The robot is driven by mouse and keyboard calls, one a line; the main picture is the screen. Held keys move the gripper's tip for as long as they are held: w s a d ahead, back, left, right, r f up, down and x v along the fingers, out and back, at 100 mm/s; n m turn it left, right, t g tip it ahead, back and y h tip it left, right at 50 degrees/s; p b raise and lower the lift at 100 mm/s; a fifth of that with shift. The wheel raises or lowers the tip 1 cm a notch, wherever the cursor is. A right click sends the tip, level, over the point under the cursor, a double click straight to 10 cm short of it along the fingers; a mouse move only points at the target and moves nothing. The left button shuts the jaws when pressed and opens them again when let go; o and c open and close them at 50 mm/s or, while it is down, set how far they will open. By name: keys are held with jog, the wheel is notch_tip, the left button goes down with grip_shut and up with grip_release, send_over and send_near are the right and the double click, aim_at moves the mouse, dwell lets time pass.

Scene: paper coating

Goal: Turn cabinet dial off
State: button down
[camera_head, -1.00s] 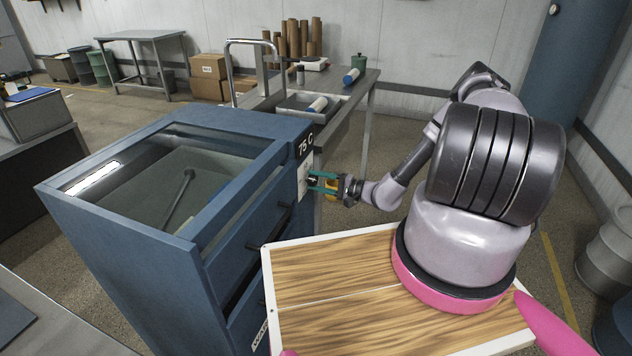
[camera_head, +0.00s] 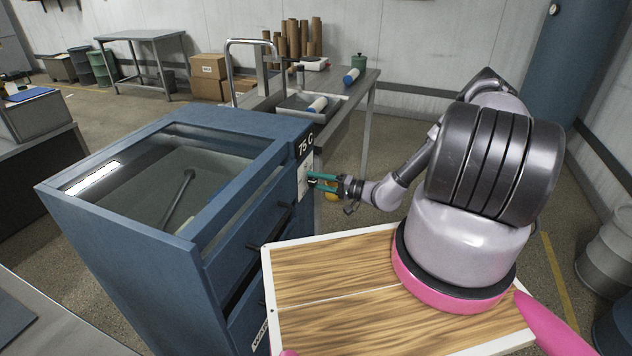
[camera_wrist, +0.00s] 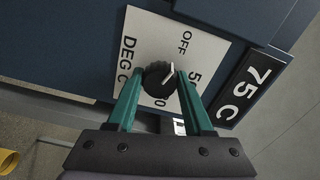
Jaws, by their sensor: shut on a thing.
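The blue cabinet (camera_head: 140,240) stands left of my arm. On its right side is a white dial plate (camera_wrist: 145,35), marked OFF, DEG C and numbers partly covered by my fingers. The round black dial (camera_wrist: 157,80) sits on this plate, and its white pointer line leans toward the OFF side. My gripper (camera_wrist: 159,76) has its two green fingers on either side of the dial, shut on it. In the head view my gripper (camera_head: 322,182) reaches the plate from the right, and the dial is largely hidden there.
A black "75 C" sign (camera_wrist: 249,85) is beside the plate. A metal table (camera_head: 355,90) with a tray and rolls stands behind the cabinet. A yellow thing (camera_wrist: 8,160) shows at the wrist view's left edge. Drawer handles (camera_head: 284,212) stick out from the cabinet.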

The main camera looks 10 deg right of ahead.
jog(key=shift+f, duration=0.1)
jog(key=shift+c, duration=1.5)
grip_release()
jog(key=v, duration=1.1)
